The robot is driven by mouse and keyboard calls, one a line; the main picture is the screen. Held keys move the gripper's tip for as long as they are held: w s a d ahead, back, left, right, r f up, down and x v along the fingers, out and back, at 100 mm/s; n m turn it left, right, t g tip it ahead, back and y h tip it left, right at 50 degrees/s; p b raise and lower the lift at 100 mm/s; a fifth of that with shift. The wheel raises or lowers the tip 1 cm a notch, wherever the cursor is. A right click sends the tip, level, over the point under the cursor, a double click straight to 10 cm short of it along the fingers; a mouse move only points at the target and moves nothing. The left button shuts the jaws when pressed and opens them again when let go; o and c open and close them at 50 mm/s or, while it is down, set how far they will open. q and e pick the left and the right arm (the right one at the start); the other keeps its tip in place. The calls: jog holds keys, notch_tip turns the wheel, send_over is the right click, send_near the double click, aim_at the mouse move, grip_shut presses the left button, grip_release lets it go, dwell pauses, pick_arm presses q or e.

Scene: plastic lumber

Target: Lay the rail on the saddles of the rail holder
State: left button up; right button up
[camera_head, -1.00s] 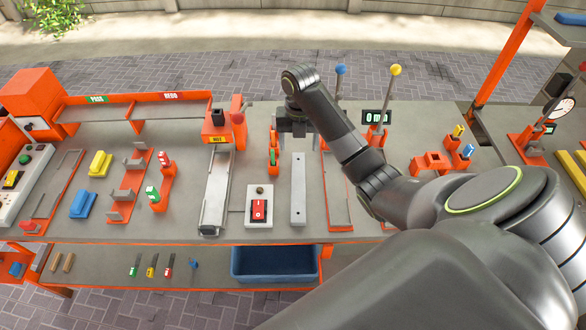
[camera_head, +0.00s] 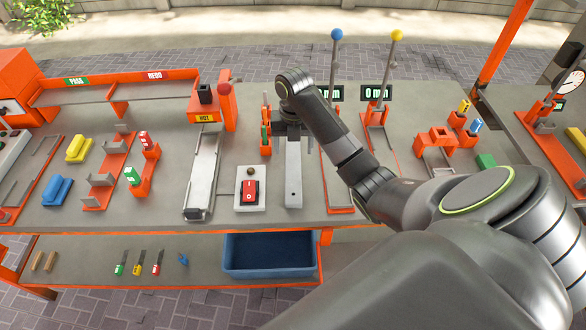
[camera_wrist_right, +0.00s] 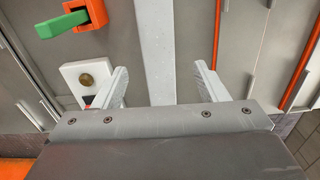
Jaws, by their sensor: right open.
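The rail (camera_head: 293,178) is a plain light grey bar lying lengthwise on the bench, with a small dark hole near its near end. In the right wrist view the rail (camera_wrist_right: 155,45) runs between the two fingers. My right gripper (camera_head: 290,132) is over the far part of the rail, which it partly hides. Its fingers (camera_wrist_right: 160,78) are open, one on each side of the rail with gaps. The rail holder (camera_head: 101,188), an orange base with grey saddles, stands at the left; its saddles look empty. My left gripper is out of view.
A white box with a red switch (camera_head: 250,192) and a grey channel (camera_head: 203,175) lie left of the rail. An orange stand with a green handle (camera_wrist_right: 65,25) is close by. Tall levers with blue (camera_head: 337,34) and yellow knobs (camera_head: 397,35) rise at the right.

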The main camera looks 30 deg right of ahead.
aim_at(293, 164)
notch_tip(293, 164, down, 2)
jog(key=shift+s+a+f+b, duration=0.1)
jog(key=shift+a+f+b, duration=0.05)
jog(key=shift+b, duration=0.45)
jog(key=shift+s+a+f+p, duration=0.1)
jog(key=shift+s+f+p, duration=0.05)
jog(key=shift+f+p, duration=0.2)
jog(key=shift+f, duration=1.5)
jog(key=shift+c, duration=0.3)
jog(key=c, duration=1.2)
